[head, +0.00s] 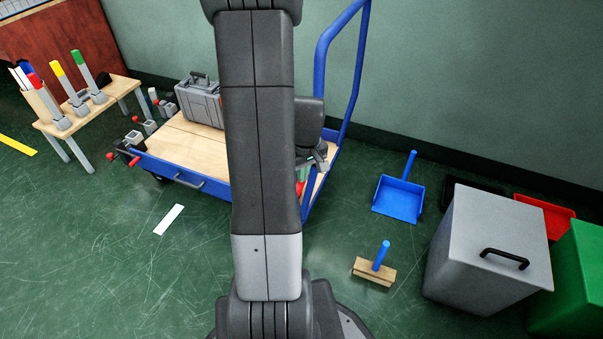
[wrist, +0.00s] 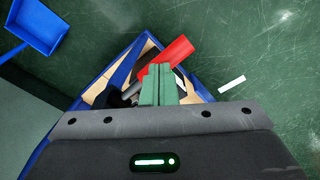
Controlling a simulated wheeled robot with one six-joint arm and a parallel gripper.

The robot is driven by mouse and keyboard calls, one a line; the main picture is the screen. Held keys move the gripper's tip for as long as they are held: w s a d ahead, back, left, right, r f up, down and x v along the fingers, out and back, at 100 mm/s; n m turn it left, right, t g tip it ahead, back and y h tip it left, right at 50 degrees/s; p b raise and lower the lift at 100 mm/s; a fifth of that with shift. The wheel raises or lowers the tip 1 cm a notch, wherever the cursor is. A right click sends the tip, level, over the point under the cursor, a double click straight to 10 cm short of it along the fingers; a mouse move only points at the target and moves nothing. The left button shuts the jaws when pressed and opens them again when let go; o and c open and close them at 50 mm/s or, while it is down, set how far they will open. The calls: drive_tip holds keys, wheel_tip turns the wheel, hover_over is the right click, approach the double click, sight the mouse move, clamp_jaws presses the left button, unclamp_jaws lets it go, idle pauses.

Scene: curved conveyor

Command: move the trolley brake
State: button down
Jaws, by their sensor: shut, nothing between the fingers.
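The blue-framed trolley (head: 190,181) with a wooden deck stands by the wall, partly hidden behind my arm. A red flat lever (wrist: 166,59), which looks like the trolley brake, shows in the wrist view at the trolley's corner. A bit of red (head: 300,187) shows beside my arm in the head view. My gripper's green fingers (wrist: 157,84) are shut and empty, with their tips close to the red lever. I cannot tell whether they touch it.
A grey case (head: 199,102) sits on the deck. A small table (head: 52,127) with coloured-top tools stands left. A blue dustpan (head: 399,198), a brush (head: 375,270) and a grey bin (head: 487,250) stand right. The floor left of my arm is mostly clear.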

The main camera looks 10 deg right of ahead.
idle(0.3)
drive_tip(key=s, duration=0.1)
drive_tip(key=s+d+r, duration=0.1)
drive_tip(key=shift+s+p, duration=0.3)
drive_tip(key=shift+s, duration=0.1)
drive_tip(key=shift+r, duration=0.1)
wheel_tip(320, 180, up, 14)
drive_tip(key=s+p, duration=0.1)
drive_tip(key=p, duration=0.3)
drive_tip(key=shift+s+d, duration=0.15)
drive_tip(key=shift+d, duration=0.1)
drive_tip(key=shift+f, duration=0.2)
